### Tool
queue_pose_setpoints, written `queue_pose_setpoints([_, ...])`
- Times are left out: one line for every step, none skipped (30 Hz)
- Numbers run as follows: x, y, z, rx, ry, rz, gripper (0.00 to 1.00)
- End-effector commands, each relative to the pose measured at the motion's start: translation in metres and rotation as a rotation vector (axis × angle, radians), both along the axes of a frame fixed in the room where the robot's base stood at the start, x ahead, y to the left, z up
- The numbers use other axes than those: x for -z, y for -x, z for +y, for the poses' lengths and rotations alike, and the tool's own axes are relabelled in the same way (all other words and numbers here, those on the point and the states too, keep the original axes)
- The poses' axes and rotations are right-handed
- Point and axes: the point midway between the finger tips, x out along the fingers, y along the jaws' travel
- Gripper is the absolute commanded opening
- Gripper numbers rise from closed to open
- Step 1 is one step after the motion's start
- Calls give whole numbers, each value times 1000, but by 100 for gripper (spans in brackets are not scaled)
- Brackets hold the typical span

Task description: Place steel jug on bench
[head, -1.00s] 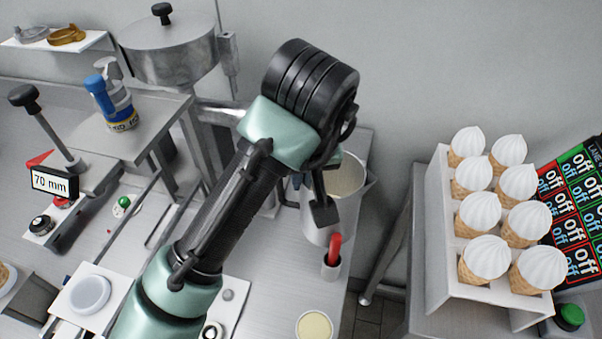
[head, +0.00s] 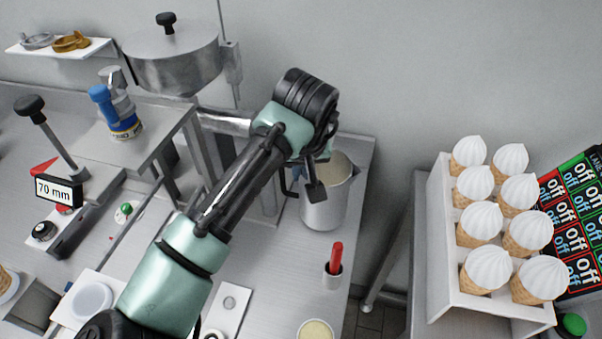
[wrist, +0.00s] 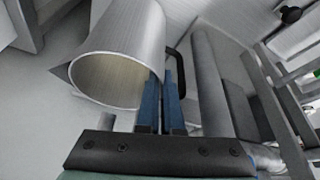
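The steel jug (head: 322,207) is upright over the back right part of the grey bench (head: 275,262). Its open top faces up and shows a pale inside. My gripper (head: 302,185) is at the jug's left side, partly hidden behind my arm. In the wrist view the jug (wrist: 122,45) fills the upper left, with its mouth towards the camera. I cannot tell whether the jug's base touches the bench.
A metal stand with a lidded hopper (head: 172,58) is behind on the left. A white rack of cones (head: 440,240) is on the right, across a gap beyond the bench's right edge.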

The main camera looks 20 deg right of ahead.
Motion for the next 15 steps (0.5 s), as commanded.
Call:
queue_pose_setpoints([5, 2, 1, 0, -1, 3, 0])
queue_pose_setpoints([7, 2, 1, 1, -2, 3, 0])
queue_pose_setpoints([8, 2, 0, 0, -1, 3, 0])
queue_pose_setpoints([8, 2, 0, 0, 0, 2, 0])
queue_pose_setpoints([9, 2, 0, 0, 0, 2, 0])
queue_pose_setpoints([9, 2, 0, 0, 0, 2, 0])
queue_pose_setpoints([9, 2, 0, 0, 0, 2, 0])
queue_pose_setpoints([9, 2, 0, 0, 0, 2, 0])
queue_pose_setpoints([9, 2, 0, 0, 0, 2, 0])
queue_pose_setpoints([9, 2, 0, 0, 0, 2, 0])
queue_pose_setpoints([9, 2, 0, 0, 0, 2, 0])
queue_pose_setpoints([10, 2, 0, 0, 0, 2, 0])
queue_pose_setpoints([11, 2, 0, 0, 0, 3, 0])
queue_pose_setpoints([12, 2, 1, 0, -1, 5, 5])
queue_pose_setpoints([12, 2, 1, 1, -2, 5, 12])
